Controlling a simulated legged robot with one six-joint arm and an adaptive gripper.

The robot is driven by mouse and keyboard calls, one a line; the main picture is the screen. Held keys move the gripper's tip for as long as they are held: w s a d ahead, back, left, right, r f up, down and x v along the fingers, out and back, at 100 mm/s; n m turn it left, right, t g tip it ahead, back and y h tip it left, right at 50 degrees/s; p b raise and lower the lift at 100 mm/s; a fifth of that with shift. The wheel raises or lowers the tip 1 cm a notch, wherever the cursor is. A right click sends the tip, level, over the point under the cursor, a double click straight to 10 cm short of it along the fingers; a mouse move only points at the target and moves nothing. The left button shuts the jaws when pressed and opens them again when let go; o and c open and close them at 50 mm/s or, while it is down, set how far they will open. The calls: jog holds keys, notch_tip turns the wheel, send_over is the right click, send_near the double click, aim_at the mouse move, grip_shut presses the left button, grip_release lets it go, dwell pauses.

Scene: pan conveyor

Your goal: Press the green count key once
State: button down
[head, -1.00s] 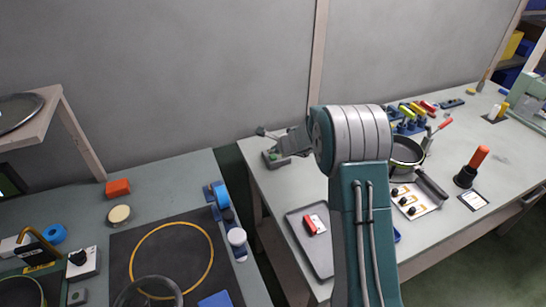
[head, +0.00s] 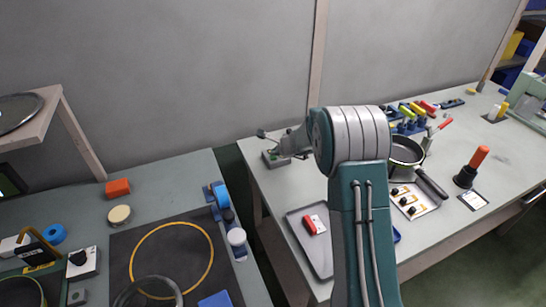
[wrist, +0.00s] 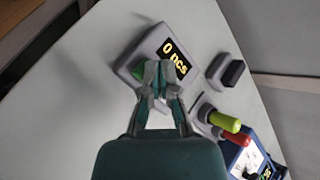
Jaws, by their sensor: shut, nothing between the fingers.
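The counter box (wrist: 150,44) is a grey unit with a black display reading "0 pcs" in yellow in the wrist view. The green count key (wrist: 138,72) shows on its face, partly hidden behind my fingers. My gripper (wrist: 158,72) is shut and empty, with its fingertips in front of the key and the lower edge of the display. I cannot tell whether the tips touch the key. In the head view the counter box (head: 272,159) sits near the far left corner of the right table, and my arm hides part of that area.
In the wrist view, a grey block with a black top (wrist: 232,73) stands right of the counter. Green- and red-capped handles (wrist: 221,119) lie lower right. In the head view, a pan (head: 404,152) and a tray (head: 316,258) are on the same table.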

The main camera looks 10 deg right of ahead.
aim_at(275, 157)
jog(key=shift+f, duration=0.5)
dwell(0.7)
jog(key=shift+r, duration=0.9)
jog(key=shift+r, duration=2.55)
